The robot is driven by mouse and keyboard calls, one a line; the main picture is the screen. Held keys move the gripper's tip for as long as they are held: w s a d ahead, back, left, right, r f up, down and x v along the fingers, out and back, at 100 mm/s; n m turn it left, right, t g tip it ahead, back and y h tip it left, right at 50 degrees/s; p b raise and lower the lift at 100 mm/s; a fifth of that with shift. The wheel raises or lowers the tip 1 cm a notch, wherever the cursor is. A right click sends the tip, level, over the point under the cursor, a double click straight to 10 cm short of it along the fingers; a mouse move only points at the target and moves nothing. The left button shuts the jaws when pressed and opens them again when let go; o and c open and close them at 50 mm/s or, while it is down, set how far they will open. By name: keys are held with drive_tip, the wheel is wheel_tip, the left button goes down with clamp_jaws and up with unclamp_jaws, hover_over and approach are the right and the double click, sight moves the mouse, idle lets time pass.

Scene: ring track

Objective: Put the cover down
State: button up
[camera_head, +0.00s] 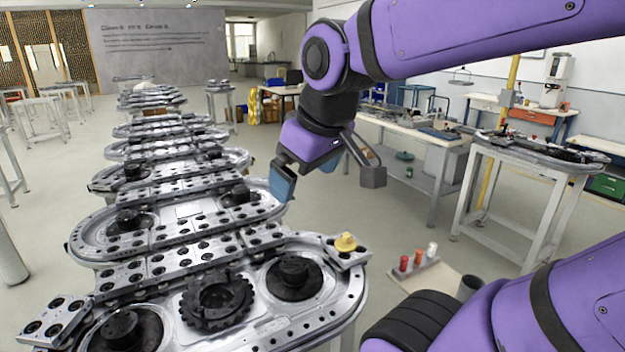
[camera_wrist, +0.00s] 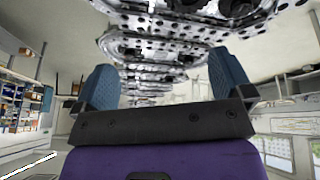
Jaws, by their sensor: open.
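My gripper (camera_head: 307,174) hangs at the right side of the ring track (camera_head: 262,248), with its blue fingers spread. In the wrist view, my gripper (camera_wrist: 166,82) shows a wide empty gap between the two fingers, with the track beyond. A small yellow knobbed piece (camera_head: 345,242) sits on a metal plate at the near right edge of the track. It is lower in the head view than my gripper and apart from it. I cannot tell which piece is the cover. Nothing is held.
A black toothed wheel (camera_head: 217,299) and a black round hub (camera_head: 294,277) sit on the near track section. A small rack (camera_head: 418,270) with red, orange and white pieces stands at the right. Workbenches (camera_head: 413,140) stand further back. Open floor lies left of the track.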

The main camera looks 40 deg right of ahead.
drive_tip(key=shift+s+a+r+m, duration=0.1)
drive_tip(key=shift+s+a+m, duration=0.2)
drive_tip(key=shift+s, duration=0.25)
drive_tip(key=shift+s+a+f+m, duration=0.1)
drive_tip(key=shift+s+a+m, duration=0.2)
drive_tip(key=shift+s, duration=0.25)
drive_tip(key=shift+s+a+r+m, duration=0.1)
drive_tip(key=shift+s+a+m, duration=0.2)
drive_tip(key=shift+s, duration=0.25)
